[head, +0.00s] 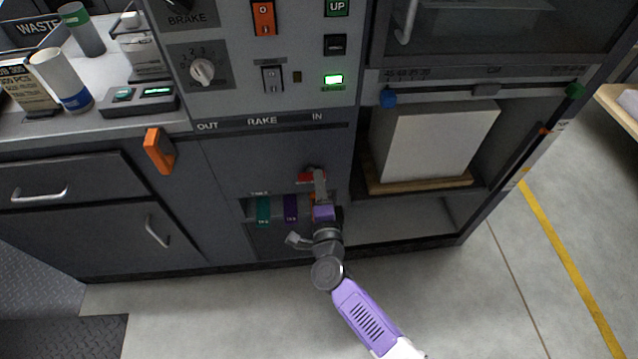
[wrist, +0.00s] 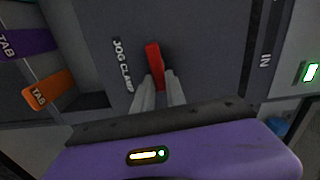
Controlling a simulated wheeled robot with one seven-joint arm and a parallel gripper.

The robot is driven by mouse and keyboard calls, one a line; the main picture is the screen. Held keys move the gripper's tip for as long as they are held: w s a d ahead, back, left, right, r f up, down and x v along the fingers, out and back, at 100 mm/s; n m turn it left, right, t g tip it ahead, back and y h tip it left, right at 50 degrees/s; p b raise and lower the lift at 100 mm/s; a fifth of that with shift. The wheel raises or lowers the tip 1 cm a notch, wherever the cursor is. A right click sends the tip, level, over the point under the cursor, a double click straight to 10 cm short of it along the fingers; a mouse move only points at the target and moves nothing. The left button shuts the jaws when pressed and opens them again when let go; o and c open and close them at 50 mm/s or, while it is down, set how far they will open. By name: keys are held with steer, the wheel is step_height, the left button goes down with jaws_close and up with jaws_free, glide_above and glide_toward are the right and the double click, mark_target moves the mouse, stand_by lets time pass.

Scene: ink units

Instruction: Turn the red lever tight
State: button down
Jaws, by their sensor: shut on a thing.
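The red lever (wrist: 154,62) sits on the dark panel beside the printed words "JOG CLAMP" in the wrist view. My gripper (wrist: 158,92) has one finger on each side of the lever's lower part and is shut on it. How tight the lever is cannot be told.
Teal (head: 263,210) and purple (head: 290,208) tabs hang in the recess left of my gripper; an orange tab (wrist: 48,90) is close by in the wrist view. A white paper stack (head: 430,145) stands in the bay to the right. An orange handle (head: 159,150) juts out at left.

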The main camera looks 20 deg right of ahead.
steer(key=shift+f+m, duration=0.2)
steer(key=shift+m, duration=0.4)
steer(key=c, duration=1.4)
jaws_free()
steer(key=shift+o, duration=0.2)
steer(key=v, duration=0.7)
steer(key=shift+s+p, duration=0.3)
steer(key=shift+s, duration=0.1)
steer(key=shift+r, duration=0.1)
